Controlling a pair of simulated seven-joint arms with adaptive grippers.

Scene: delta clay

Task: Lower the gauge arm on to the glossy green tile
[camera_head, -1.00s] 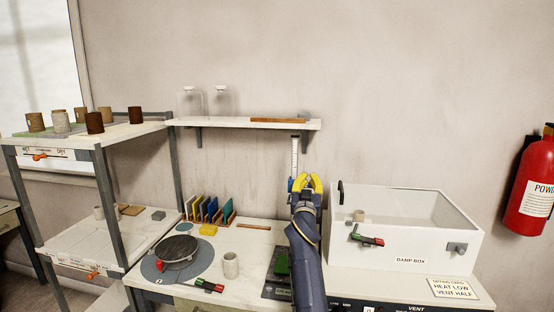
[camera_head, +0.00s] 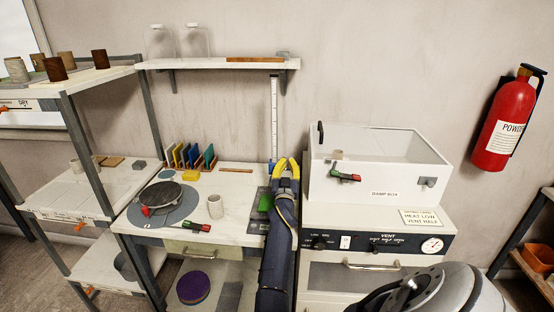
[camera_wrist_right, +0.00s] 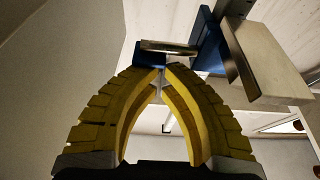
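The gauge stands at the back of the worktop as an upright white scale (camera_head: 274,110) with a blue carriage (camera_head: 271,164) low on it. A green tile (camera_head: 265,202) lies on a dark base below and in front; I cannot judge its gloss. My right gripper (camera_head: 287,163), with yellow fingers, is at the carriage, just right of the scale. In the right wrist view its fingertips (camera_wrist_right: 161,68) come together at the blue gauge arm (camera_wrist_right: 207,45) and a metal bar (camera_wrist_right: 168,47). The exact contact is partly hidden. My left gripper is out of view.
The white damp box (camera_head: 375,190) stands close to the right of my right arm. A wheel with a dark disc (camera_head: 165,197), a beige cup (camera_head: 215,206) and a rack of coloured tiles (camera_head: 190,157) are to the left. A wall shelf (camera_head: 215,64) hangs above.

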